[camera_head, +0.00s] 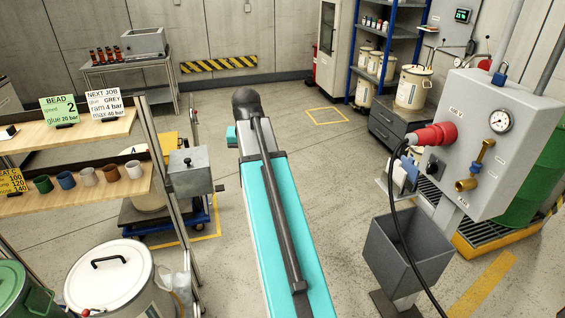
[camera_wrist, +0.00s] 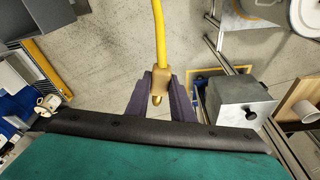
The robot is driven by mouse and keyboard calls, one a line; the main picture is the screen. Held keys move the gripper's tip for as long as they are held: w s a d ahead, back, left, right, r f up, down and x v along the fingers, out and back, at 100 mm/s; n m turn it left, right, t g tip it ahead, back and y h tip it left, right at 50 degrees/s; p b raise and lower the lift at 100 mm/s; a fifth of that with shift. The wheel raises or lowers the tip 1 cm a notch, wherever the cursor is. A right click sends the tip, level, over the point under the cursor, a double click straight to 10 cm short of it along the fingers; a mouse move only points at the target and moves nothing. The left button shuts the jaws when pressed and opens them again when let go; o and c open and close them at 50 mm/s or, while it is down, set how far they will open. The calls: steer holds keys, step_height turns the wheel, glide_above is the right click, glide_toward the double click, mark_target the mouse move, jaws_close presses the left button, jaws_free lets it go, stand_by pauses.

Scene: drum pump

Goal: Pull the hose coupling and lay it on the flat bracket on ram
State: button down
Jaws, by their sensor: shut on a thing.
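In the wrist view, my gripper (camera_wrist: 160,92) has dark purple fingers closed around a brass hose coupling (camera_wrist: 158,84). A yellow hose (camera_wrist: 159,35) runs from the coupling to the top of the picture. The coupling is held in the air above the floor. A grey box with a dark knob (camera_wrist: 238,102) is to the right of the gripper, apart from it. The same grey box (camera_head: 190,172) shows in the head view, above a cart, left of my arm. My arm hides the gripper and coupling in the head view. I cannot clearly make out the flat bracket.
A shelf with several mugs (camera_head: 86,177) and a white lidded drum (camera_head: 110,275) stand at left. A grey control cabinet (camera_head: 478,135) with a red plug (camera_head: 436,135) and a grey bin (camera_head: 408,250) are at right. The floor beyond my arm is largely clear.

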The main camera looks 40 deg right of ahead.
steer(key=w+a+n, duration=0.2)
steer(key=a+n, duration=0.1)
steer(key=a, duration=0.8)
steer(key=w+a+n+y, duration=0.1)
steer(key=w+a+n, duration=0.2)
steer(key=a, duration=0.8)
steer(key=w+a+r+n+y, duration=0.1)
steer(key=w+a+n, duration=0.1)
steer(key=a, duration=1)
steer(key=shift+w+n+t+b, duration=0.25)
steer(key=shift+n+t+b, duration=0.15)
steer(key=shift+n, duration=0.1)
